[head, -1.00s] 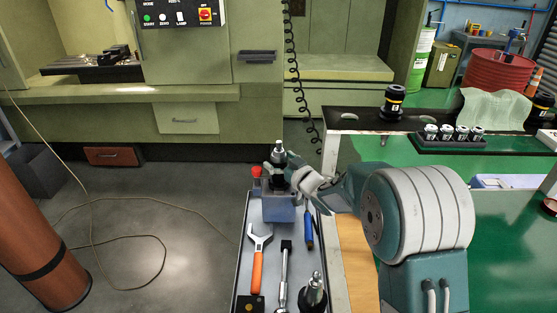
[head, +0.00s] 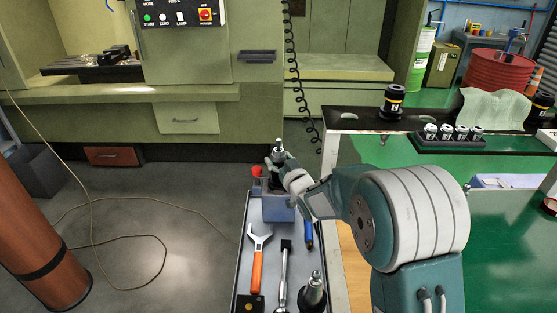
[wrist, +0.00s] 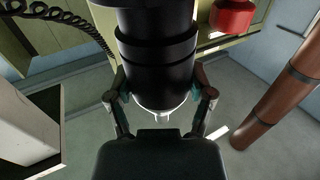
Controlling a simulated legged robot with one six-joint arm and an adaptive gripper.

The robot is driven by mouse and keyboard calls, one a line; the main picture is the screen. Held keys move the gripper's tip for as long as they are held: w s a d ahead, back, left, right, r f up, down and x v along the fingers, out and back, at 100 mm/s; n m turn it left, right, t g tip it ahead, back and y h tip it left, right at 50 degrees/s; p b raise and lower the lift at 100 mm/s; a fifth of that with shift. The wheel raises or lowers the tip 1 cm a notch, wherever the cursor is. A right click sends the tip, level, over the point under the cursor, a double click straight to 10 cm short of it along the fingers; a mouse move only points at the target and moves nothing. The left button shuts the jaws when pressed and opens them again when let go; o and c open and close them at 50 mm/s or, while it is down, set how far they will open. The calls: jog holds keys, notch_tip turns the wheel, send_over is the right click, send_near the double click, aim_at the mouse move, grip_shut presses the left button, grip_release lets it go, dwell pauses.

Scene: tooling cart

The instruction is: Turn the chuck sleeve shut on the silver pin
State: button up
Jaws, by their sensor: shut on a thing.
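The black chuck sleeve (head: 275,164) stands upright above the blue-grey block (head: 278,210) on the cart. The silver pin (head: 279,145) points up from its top. My gripper (head: 278,160) reaches it from the right and is shut around the sleeve. In the wrist view the dark cylinder (wrist: 157,55) fills the space between the two fingers of my gripper (wrist: 160,88), one finger on each side. A pale, shiny rim (wrist: 160,113) shows at the cylinder's end near the palm. How tight the chuck is on the pin cannot be seen.
On the cart tray lie an orange-handled wrench (head: 257,265), a ratchet (head: 284,275) and a blue-handled tool (head: 308,233). Another black holder (head: 313,293) stands in front. A red knob (head: 257,172) sits close left of the chuck. A bench with a socket rack (head: 452,142) is to the right.

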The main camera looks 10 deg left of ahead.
jog(key=m+t+h, duration=0.1)
jog(key=m+h, duration=0.1)
jog(key=h, duration=0.1)
jog(key=m+t+h, duration=0.2)
jog(key=h, duration=0.1)
jog(key=shift+a+m+h, duration=0.15)
jog(key=shift+m+h, duration=0.15)
jog(key=shift+m, duration=0.1)
jog(key=shift+m+t+h, duration=0.4)
jog(key=shift+m+h, duration=0.7)
jog(key=shift+h, duration=0.9)
jog(key=o, duration=1.1)
jog(key=s, duration=1.2)
jog(key=shift+f, duration=0.15)
jog(key=shift+w, duration=0.1)
